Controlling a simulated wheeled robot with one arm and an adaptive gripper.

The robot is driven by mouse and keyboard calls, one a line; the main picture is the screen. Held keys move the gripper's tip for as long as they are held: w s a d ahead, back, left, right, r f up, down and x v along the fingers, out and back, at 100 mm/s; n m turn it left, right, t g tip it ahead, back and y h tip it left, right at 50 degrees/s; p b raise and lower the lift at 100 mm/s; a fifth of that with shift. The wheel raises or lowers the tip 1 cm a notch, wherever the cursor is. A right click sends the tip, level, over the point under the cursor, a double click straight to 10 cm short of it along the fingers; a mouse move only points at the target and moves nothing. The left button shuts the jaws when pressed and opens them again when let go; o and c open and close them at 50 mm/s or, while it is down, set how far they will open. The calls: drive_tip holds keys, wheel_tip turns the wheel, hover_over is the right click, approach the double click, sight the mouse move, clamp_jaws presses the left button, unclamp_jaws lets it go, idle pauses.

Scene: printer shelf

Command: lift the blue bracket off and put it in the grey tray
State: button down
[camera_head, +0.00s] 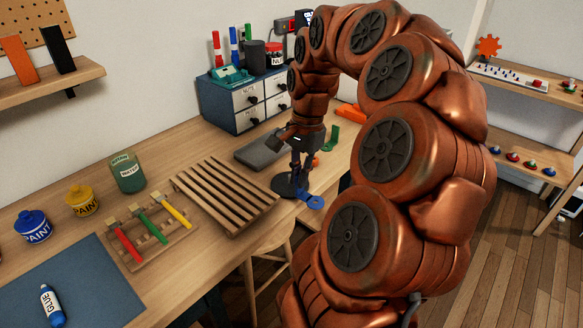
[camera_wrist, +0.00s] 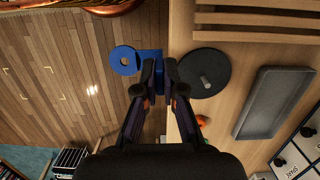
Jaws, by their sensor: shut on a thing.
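The blue bracket (camera_head: 315,202) has a flat ring with a hole and a block-like part. My gripper (camera_head: 301,168) is shut on that block part, pointing down. In the wrist view the bracket's ring (camera_wrist: 123,61) sticks out to the left of my fingers (camera_wrist: 158,78), over the floor past the table edge. A round black base (camera_wrist: 203,73) with a short grey peg lies just right of the fingers, and the peg's top shows bare. The fingers hide part of the bracket. The grey tray (camera_head: 256,152) lies behind the base; it looks empty in the wrist view (camera_wrist: 275,103).
A slatted wooden rack (camera_head: 225,195) lies left of the base. A drawer cabinet (camera_head: 240,103) stands behind the tray. A green part (camera_head: 331,138) and an orange part (camera_head: 350,113) are on the table's far right. A stool (camera_head: 268,243) stands at the front edge.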

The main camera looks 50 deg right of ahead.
sight(305, 200)
drive_tip(key=shift+s+a+r, duration=0.15)
drive_tip(key=shift+s+a, duration=0.1)
drive_tip(key=shift+s, duration=0.35)
drive_tip(key=shift+s+a+r, duration=0.1)
drive_tip(key=shift+s+a, duration=0.15)
drive_tip(key=shift+s, duration=0.35)
drive_tip(key=shift+r+p, duration=0.35)
drive_tip(key=shift+r, duration=1.8)
